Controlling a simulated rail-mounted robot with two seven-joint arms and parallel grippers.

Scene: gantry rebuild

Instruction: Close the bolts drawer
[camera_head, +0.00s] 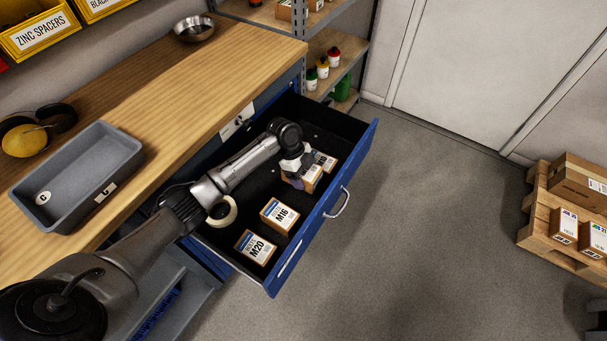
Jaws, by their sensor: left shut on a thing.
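The blue bolts drawer (361,160) is pulled far out from under the wooden bench, with a metal handle (338,204) on its front. Inside are small cardboard boxes: one marked M20 (257,248), one marked M16 (280,215), and another box (326,160) farther back. My left arm reaches over the bench edge into the drawer. My left gripper (297,178) is shut on a small cardboard box (308,181) inside the drawer. The arm partly hides the gripper and box; I cannot tell whether the box is lifted. My right gripper is out of view.
A grey tray (121,150), a metal bowl (194,29) and yellow-and-black ear muffs (26,141) are on the wooden bench (225,75). A shelf with small bottles (334,57) stands behind the drawer. A pallet with boxes (552,232) is at right. Floor before the drawer is clear.

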